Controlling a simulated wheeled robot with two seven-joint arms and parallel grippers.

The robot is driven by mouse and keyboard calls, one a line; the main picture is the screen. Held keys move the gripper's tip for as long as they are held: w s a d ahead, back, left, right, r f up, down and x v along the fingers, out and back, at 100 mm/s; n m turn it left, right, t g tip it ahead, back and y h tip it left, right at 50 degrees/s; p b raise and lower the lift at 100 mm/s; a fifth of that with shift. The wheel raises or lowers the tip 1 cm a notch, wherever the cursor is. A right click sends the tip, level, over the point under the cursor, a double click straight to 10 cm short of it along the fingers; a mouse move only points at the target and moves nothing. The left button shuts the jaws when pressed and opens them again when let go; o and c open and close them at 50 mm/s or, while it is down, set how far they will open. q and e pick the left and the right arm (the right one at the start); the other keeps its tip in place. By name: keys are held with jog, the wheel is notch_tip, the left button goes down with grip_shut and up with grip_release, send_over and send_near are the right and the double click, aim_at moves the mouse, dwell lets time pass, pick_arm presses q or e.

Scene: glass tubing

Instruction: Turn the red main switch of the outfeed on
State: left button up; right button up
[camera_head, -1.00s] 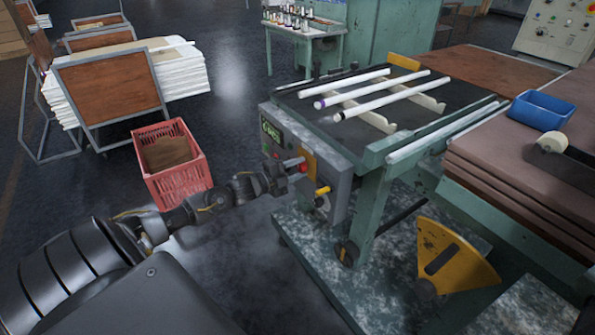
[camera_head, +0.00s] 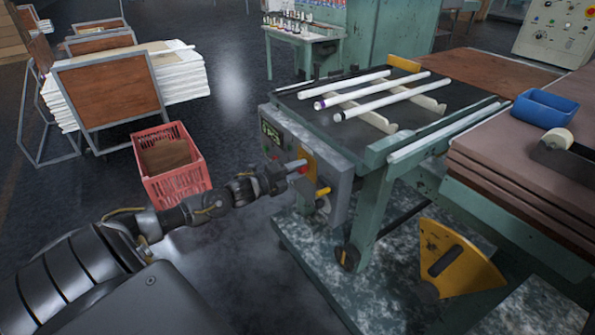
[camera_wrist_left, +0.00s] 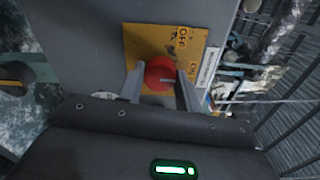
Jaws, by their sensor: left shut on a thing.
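The red main switch (camera_wrist_left: 160,73) is a round knob on a yellow plate (camera_wrist_left: 142,42) marked OFF and ON. In the left wrist view its pale mark points right, roughly toward the ON side. My left gripper (camera_wrist_left: 161,86) is shut on the knob, one finger on each side. In the head view my left gripper (camera_head: 294,168) reaches the front of the grey control box (camera_head: 341,190), and its fingers hide most of the knob. My right gripper is not in view.
A red crate (camera_head: 178,183) stands on the floor to the left. White tubes (camera_head: 380,98) lie on the machine table behind the box. A blue bin (camera_head: 541,109) is at the right.

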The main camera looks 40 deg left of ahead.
pick_arm(q)
jog(key=o, duration=1)
jog(key=shift+s+a+f, duration=0.1)
jog(key=shift+s+a, duration=0.1)
jog(key=shift+s, duration=0.4)
jog(key=v, duration=0.9)
jog(key=shift+s, duration=0.3)
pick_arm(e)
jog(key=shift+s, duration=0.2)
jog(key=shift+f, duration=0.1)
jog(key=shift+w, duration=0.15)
